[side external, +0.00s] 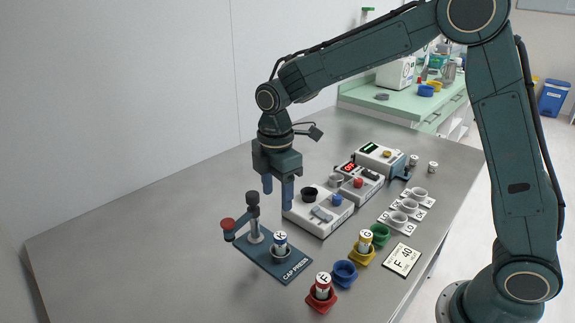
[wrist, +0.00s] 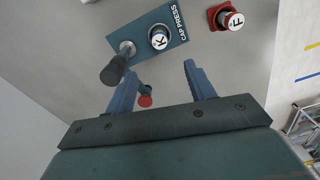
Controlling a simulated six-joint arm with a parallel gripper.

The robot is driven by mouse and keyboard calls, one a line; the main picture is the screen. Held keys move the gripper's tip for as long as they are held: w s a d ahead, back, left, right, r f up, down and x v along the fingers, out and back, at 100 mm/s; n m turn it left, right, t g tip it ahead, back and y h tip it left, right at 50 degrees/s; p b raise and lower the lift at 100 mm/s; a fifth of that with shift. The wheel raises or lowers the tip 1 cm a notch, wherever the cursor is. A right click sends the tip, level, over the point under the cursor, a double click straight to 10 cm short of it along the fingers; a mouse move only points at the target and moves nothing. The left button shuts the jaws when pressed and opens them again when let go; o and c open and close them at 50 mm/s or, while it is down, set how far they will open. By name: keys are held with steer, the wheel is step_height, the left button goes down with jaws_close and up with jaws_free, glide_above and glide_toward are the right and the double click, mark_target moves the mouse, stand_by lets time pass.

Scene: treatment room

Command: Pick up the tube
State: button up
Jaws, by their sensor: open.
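A tube with a white lid marked K (side external: 280,241) stands in the holder of the blue cap press (side external: 297,278). The press has a dark-topped post and a red-knobbed lever (side external: 227,224). A tube marked F (side external: 322,284) stands in a red holder, and a yellow tube marked G (side external: 365,239) stands in a yellow holder. My gripper (side external: 278,198) is open and empty, pointing down above and behind the press. In the wrist view, tube K (wrist: 159,40) lies beyond the tips of my gripper (wrist: 160,70), apart from them; tube F (wrist: 234,21) is farther right.
A blue holder (side external: 344,272) and a green holder (side external: 380,234) look empty. A white device (side external: 318,213) stands behind the press. A card marked 40 (side external: 402,260) lies near the right edge. The table's left part is clear.

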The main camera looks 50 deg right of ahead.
mark_target(279, 236)
steer(key=shift+f, duration=0.15)
steer(key=shift+f, duration=4.2)
steer(key=shift+s+d+f, duration=0.1)
steer(key=shift+f, duration=1.2)
steer(key=shift+d+f, duration=0.1)
steer(key=shift+f, duration=1.2)
steer(key=c, duration=1)
